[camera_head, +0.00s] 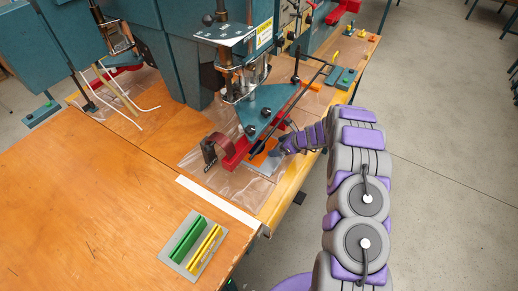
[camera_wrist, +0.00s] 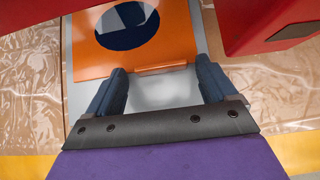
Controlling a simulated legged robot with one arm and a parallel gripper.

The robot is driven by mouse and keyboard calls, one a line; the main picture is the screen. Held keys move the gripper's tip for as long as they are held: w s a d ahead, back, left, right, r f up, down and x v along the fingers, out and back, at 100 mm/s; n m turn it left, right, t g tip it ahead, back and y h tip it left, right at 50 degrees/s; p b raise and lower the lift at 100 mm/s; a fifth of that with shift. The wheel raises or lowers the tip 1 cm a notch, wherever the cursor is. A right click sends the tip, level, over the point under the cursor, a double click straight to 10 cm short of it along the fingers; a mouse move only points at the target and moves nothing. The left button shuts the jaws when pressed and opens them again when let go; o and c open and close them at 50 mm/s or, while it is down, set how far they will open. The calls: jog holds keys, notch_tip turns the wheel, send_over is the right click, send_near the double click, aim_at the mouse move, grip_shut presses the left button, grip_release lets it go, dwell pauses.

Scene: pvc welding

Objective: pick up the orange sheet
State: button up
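The orange sheet (camera_wrist: 172,50) lies flat on a grey plate (camera_wrist: 167,92) at the upper middle of the wrist view. It has a round dark hole in it, and its upper part runs out of the picture. In the head view a part of the sheet (camera_head: 264,151) shows beside the red arm of the machine. My gripper (camera_wrist: 162,80) is open, its two blue fingers apart at the near edge of the sheet. Nothing is seen held between them. In the head view my gripper (camera_head: 280,148) reaches in from the right, its fingertips partly unclear.
A red machine part (camera_wrist: 262,25) hangs close at the right of my gripper. The teal press (camera_head: 267,110) stands above the work spot. Clear plastic film (camera_wrist: 35,100) covers the table. A holder with green and yellow strips (camera_head: 194,243) sits on the near table.

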jog(key=shift+s+d+f, duration=0.1)
jog(key=shift+s+f, duration=0.05)
jog(key=shift+f, duration=0.05)
jog(key=c, duration=1.2)
jog(key=shift+s+d+r, duration=0.25)
jog(key=shift+d+r, duration=0.15)
jog(key=shift+r, duration=0.1)
jog(key=shift+o, duration=0.2)
jog(key=s+d+r+p, duration=0.3)
jog(key=s+d+r, duration=0.3)
jog(key=d, duration=0.3)
jog(key=shift+s+d+r, duration=0.35)
jog(key=shift+d, duration=0.05)
jog(key=shift+s+d+r, duration=0.35)
jog(key=shift+r, duration=0.05)
grip_shut()
jog(key=shift+r+p, duration=0.15)
jog(key=shift+p, duration=0.3)
jog(key=shift+r+p, duration=0.45)
jog(key=shift+r, duration=0.05)
